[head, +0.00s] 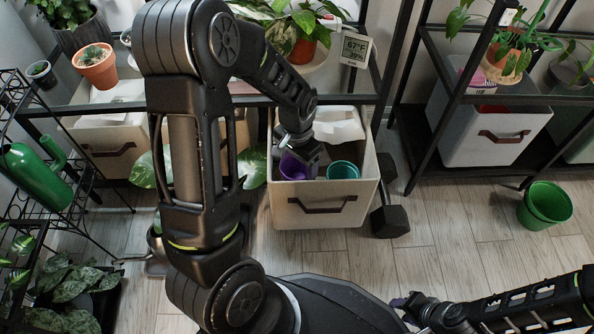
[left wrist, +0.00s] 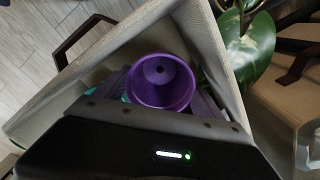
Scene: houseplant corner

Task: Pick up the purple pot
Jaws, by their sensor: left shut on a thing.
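The purple pot (head: 292,167) is inside a beige fabric bin with a brown handle (head: 315,213), at the bin's left side. My left gripper (head: 303,160) reaches down into the bin from above and is shut on the pot. In the left wrist view the pot (left wrist: 161,80) shows its open top and a drain hole in its base, between the fingers. A teal pot (head: 343,170) stands in the same bin to the right of it. My right gripper (head: 412,304) is at the bottom of the head view, away from the bin; its finger opening is unclear.
A black shelf frame (head: 345,97) stands above and behind the bin, with a thermometer display (head: 355,49) and potted plants. A dark dumbbell (head: 390,220) is close to the bin's right. A green pot (head: 545,205) stands on open floor at right.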

